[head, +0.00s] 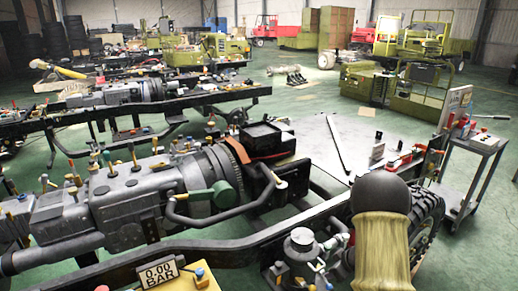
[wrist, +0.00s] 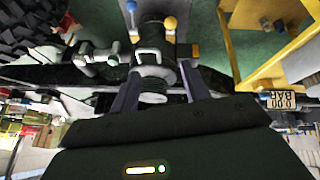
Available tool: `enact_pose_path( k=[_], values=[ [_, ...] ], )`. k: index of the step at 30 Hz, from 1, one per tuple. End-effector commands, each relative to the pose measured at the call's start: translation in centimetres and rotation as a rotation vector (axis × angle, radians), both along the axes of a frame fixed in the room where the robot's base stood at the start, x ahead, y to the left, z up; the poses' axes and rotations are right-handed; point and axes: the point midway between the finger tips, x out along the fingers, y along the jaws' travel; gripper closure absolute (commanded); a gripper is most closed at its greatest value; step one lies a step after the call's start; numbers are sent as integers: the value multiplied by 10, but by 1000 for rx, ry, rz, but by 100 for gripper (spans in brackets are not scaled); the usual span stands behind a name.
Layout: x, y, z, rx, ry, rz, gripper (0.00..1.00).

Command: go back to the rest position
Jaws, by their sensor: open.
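My gripper (wrist: 160,74) shows in the wrist view with its two dark fingers apart. A grey cylindrical fitting (wrist: 154,82) shows between the fingers; I cannot tell whether they touch it. A blue knob (wrist: 131,6) and a yellow knob (wrist: 170,22) show beyond the fingertips. I cannot make out my gripper in the head view.
A chassis frame (head: 250,240) with a grey gearbox (head: 130,195) fills the head view's front. A "0.00 BAR" sign (head: 160,272) stands at the near edge, and also shows in the wrist view (wrist: 281,101). A trolley (head: 478,142) stands right. Green floor (head: 300,105) lies open behind.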

Motion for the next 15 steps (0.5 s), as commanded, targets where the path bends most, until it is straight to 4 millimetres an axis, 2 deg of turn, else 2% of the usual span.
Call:
enact_pose_path(
  k=[1, 3, 8, 11, 15],
  values=[
    [2, 5, 22, -14, -25, -41, 54],
    [0, 9, 48, -35, -49, -114, 54],
    [-21, 21, 99, -68, -59, -277, 54],
    [-43, 32, 126, -73, -38, -369, 54],
    [-86, 51, 156, -60, 22, -485, 54]
  ],
)
